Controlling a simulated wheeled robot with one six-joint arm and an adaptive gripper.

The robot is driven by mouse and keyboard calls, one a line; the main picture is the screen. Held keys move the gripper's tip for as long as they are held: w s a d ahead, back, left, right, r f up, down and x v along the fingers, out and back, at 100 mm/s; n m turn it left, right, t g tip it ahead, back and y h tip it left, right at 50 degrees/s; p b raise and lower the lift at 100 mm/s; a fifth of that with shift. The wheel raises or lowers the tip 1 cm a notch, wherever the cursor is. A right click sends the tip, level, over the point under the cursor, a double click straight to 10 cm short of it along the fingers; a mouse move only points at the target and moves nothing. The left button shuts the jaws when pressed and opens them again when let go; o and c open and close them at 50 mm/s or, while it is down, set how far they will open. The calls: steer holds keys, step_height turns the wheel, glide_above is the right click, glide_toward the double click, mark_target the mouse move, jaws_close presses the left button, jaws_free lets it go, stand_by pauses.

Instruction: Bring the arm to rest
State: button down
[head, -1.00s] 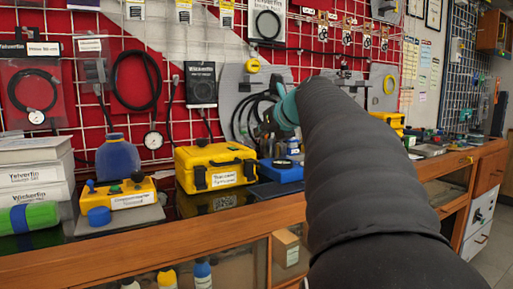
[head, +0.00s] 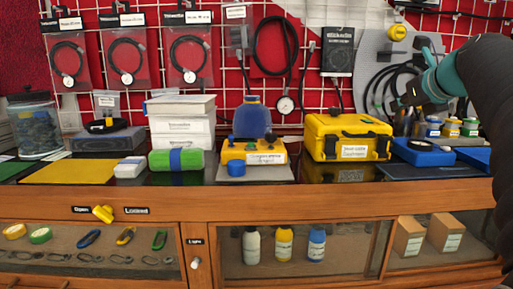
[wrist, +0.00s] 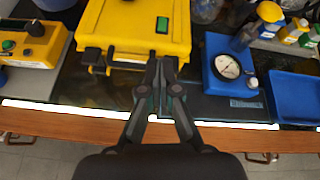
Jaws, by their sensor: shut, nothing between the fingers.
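My arm, in a black sleeve with a teal joint, comes in from the right edge of the head view. In the wrist view my gripper (wrist: 161,72) is shut and empty. It hangs above the dark bench top near its front edge, in front of the yellow case (wrist: 140,25). In the head view the yellow case (head: 349,136) stands on the bench to the left of my arm. My fingertips cannot be made out clearly in the head view.
A blue gauge block (wrist: 231,70) and a blue tray (wrist: 297,95) lie right of my gripper. A yellow regulator unit (head: 265,153), a green roll (head: 176,161) and white boxes (head: 181,130) stand further left. Glass-front drawers (head: 300,262) run below the bench edge.

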steer(key=s+a+f+n+g, duration=0.1)
steer(key=s+a+f+n, duration=0.2)
steer(key=a+f+n, duration=0.2)
steer(key=s+a+f+n+g, duration=0.1)
steer(key=s+a+f+n, duration=0.2)
steer(key=a+f+n, duration=0.2)
steer(key=s+a+f+n+g+y, duration=0.1)
steer(key=s+a+f+n, duration=0.3)
steer(key=a+n, duration=0.1)
steer(key=shift+f+n+g, duration=0.3)
steer(key=shift+f+g, duration=0.1)
steer(key=s+a+f+n+g, duration=0.1)
steer(key=s+a+f+n, duration=0.2)
steer(key=s+f+n, duration=0.5)
steer(key=s+a+f+n+g, duration=0.2)
steer(key=s+a+f+n, duration=0.1)
steer(key=s+f+n, duration=0.5)
step_height(320, 180, down, 3)
steer(key=n, duration=0.2)
steer(key=shift+a+n+h, duration=0.2)
steer(key=shift+n+h, duration=0.2)
steer(key=shift+s+r, duration=0.1)
